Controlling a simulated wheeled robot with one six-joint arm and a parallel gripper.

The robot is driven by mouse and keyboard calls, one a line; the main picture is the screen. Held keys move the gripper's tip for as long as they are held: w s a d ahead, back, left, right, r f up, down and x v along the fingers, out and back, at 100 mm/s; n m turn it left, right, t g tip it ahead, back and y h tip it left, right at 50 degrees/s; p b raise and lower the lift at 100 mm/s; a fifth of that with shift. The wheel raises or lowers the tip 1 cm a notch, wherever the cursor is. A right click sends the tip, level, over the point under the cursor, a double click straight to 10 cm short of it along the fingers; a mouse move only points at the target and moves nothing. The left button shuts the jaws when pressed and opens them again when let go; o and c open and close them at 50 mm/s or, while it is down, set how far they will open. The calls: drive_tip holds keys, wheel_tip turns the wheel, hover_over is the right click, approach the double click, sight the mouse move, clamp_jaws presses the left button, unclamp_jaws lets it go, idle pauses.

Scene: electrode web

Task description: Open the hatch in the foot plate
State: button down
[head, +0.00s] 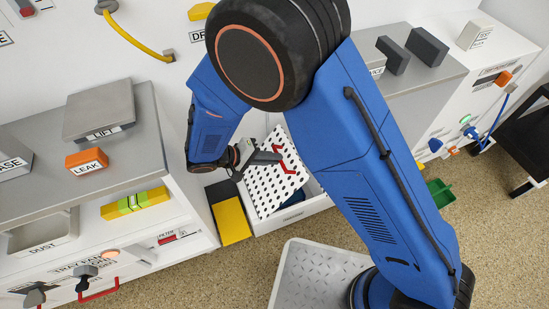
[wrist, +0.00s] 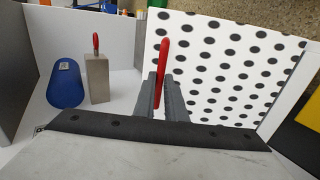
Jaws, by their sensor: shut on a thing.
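A white plate with black dots (head: 262,192) stands tilted in a white open-topped bay below the counters. I take it to be the hatch; it also shows in the wrist view (wrist: 225,65). A red handle (head: 290,160) is on its face. My gripper (head: 272,158) is at the plate. In the wrist view, its two grey fingers (wrist: 161,90) are shut on the red handle (wrist: 161,62). Part of the plate is hidden behind my arm in the head view. I cannot tell where the plate's hinge lies.
In the wrist view, a blue rounded object (wrist: 66,88) and a grey block with a red top (wrist: 97,78) stand left of the plate, between white walls. A yellow and black block (head: 230,222) stands left of the bay.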

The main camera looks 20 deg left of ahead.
drive_tip(key=shift+s+a+f, duration=0.1)
drive_tip(key=shift+s+f, duration=0.05)
drive_tip(key=shift+f, duration=0.15)
drive_tip(key=c, duration=1.8)
unclamp_jaws()
drive_tip(key=shift+r, duration=0.1)
wheel_tip(320, 180, up, 10)
drive_tip(key=shift+f, duration=0.1)
